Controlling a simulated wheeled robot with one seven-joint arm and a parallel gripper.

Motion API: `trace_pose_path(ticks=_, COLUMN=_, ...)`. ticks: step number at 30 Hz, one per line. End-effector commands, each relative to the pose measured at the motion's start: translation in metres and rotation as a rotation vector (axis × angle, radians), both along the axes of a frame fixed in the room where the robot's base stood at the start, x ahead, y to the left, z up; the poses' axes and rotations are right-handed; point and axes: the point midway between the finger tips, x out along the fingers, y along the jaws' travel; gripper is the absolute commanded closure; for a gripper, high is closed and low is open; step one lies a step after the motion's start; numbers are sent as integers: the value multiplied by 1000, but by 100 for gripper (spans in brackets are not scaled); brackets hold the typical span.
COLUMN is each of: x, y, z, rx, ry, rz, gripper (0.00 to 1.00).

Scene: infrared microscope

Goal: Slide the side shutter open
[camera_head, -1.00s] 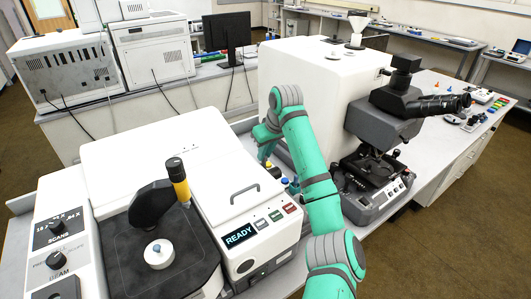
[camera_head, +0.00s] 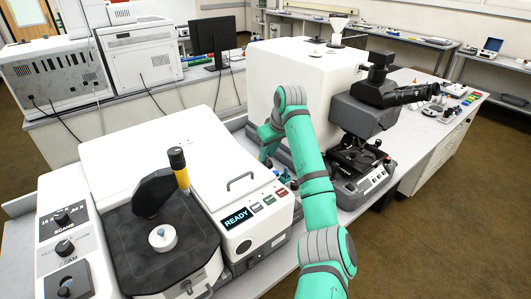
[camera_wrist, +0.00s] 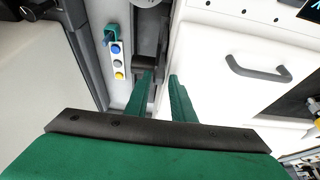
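In the wrist view my gripper (camera_wrist: 162,76) has two green fingers with a clear gap between them, so it is open. The fingers point into the narrow space beside the white instrument housing (camera_wrist: 215,85). A dark block (camera_wrist: 146,62) sits on a grey vertical rail just beyond the fingertips; I cannot tell for sure whether it is the side shutter's tab, nor whether the fingers touch it. In the head view my gripper is mostly hidden behind my arm, between the white spectrometer (camera_head: 165,150) and the microscope (camera_head: 362,115).
The spectrometer has a lid handle (camera_wrist: 258,68) close to the right of the fingers. A strip with blue, white and yellow buttons (camera_wrist: 118,60) lies to their left. A READY display (camera_head: 236,218) faces front. The floor at right (camera_head: 460,220) is clear.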

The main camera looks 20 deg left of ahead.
Motion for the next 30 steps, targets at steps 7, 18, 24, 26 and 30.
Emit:
trace_pose_path(ticks=7, x=1, y=0, z=0, rx=0, ry=-2, rz=-1, gripper=78)
trace_pose_path(ticks=18, x=-9, y=-12, z=43, rx=0, ry=-5, rz=2, gripper=78)
trace_pose_path(ticks=24, x=-17, y=-24, z=76, rx=0, ry=-4, rz=1, gripper=78)
trace_pose_path(ticks=26, x=-18, y=-27, z=83, rx=1, ry=-5, rz=1, gripper=78)
trace_pose_path(ticks=30, x=-21, y=-32, z=95, rx=0, ry=-2, rz=0, gripper=78)
